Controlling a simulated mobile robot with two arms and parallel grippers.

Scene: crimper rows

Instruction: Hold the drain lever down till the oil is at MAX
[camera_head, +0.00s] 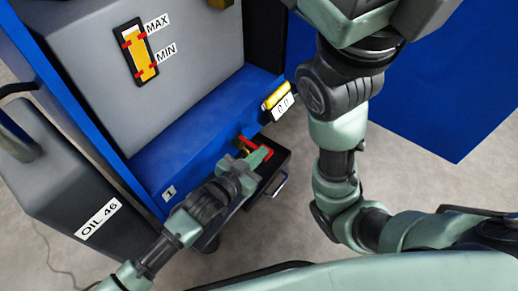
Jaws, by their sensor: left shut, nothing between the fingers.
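The sight gauge (140,54) is on the grey tank front, with red marks beside the MAX and MIN labels. Yellow oil shows over much of its window; at this size I cannot tell exactly where its top lies against MAX. A red lever (252,143) shows low on the blue cabinet, above a dark tray (279,166). My left gripper (259,157) is shut and empty right at the lever, partly covering it; I cannot tell whether they touch. My right arm rises on the right, and its gripper is out of view.
A dark container labelled OIL 46 (99,220) stands at left. A label 1 (169,193) is on the blue ledge.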

